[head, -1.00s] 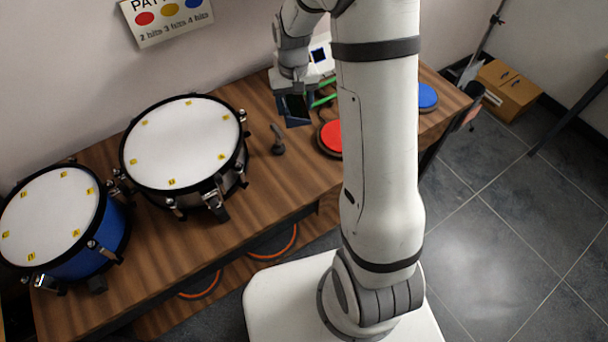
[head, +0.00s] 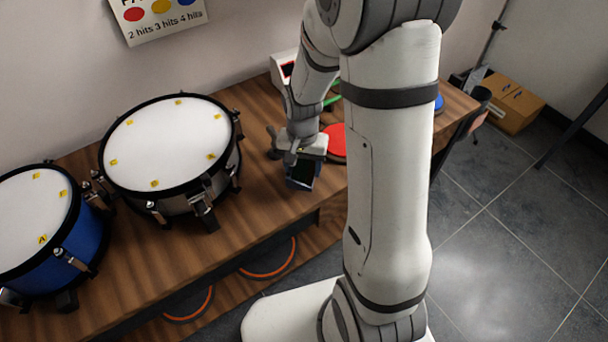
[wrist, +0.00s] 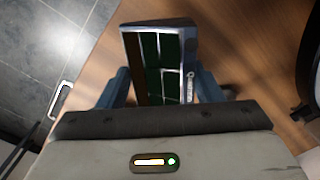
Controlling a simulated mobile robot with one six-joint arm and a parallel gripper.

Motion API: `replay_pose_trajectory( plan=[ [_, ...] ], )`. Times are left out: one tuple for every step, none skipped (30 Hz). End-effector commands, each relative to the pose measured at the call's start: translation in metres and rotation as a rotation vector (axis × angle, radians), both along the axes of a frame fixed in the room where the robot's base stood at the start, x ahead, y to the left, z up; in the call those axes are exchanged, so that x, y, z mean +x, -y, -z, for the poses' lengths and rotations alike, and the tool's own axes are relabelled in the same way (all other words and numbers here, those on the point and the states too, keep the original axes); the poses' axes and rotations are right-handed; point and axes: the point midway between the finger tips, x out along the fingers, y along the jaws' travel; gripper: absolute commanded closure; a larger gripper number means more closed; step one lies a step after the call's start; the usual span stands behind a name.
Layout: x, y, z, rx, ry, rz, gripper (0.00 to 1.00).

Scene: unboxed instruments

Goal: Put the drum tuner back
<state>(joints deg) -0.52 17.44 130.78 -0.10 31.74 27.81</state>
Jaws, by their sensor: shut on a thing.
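A small box-shaped device with a dark, green-tinted face and a printed side, which looks like the drum tuner, is held in the head view (head: 302,173); it also shows large in the wrist view (wrist: 158,62). My gripper (head: 303,160) is shut on it, with one blue-grey finger on each side in the wrist view (wrist: 160,85). The device is tilted and near the table's front edge. Its height above the wooden table (head: 255,190) is hard to tell. A small dark grey object (head: 272,143) stands on the table just left of my gripper.
A silver drum (head: 170,142) and a blue drum (head: 40,215) stand left. A red pad (head: 336,140) lies right of my gripper, a blue pad (head: 438,103) farther right behind my arm. A white device with a red display (head: 284,68) stands at the wall. Bare table lies left of my gripper.

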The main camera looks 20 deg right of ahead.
Motion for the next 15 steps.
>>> replay_pose_trajectory(
  plan=[
    [-0.001,0.0,0.006,0.0,-0.004,0.0,0.66],
    [-0.001,0.0,0.01,0.0,-0.004,-0.001,0.66],
    [-0.001,0.0,0.015,0.0,-0.004,-0.001,0.66],
    [-0.001,0.0,0.02,0.0,-0.004,-0.001,0.66],
    [-0.001,0.0,0.025,0.001,-0.005,-0.001,0.66],
    [-0.001,0.0,0.03,0.0,-0.004,-0.001,0.66],
    [-0.001,0.0,0.033,0.0,-0.004,-0.001,0.66],
    [0.0,0.0,0.035,0.0,-0.003,-0.001,0.66],
    [0.0,0.0,0.036,0.0,-0.001,-0.001,0.66],
    [0.0,0.0,0.036,0.0,0.0,-0.002,0.66],
    [0.0,0.0,0.035,0.0,0.0,-0.002,0.66],
    [0.0,0.0,0.035,0.0,0.0,-0.002,0.66],
    [0.0,0.0,0.035,0.0,0.0,-0.002,0.66],
    [0.0,0.0,0.035,0.0,0.0,-0.002,0.66],
    [0.0,-0.001,0.035,0.0,0.0,-0.002,0.66]
  ],
)
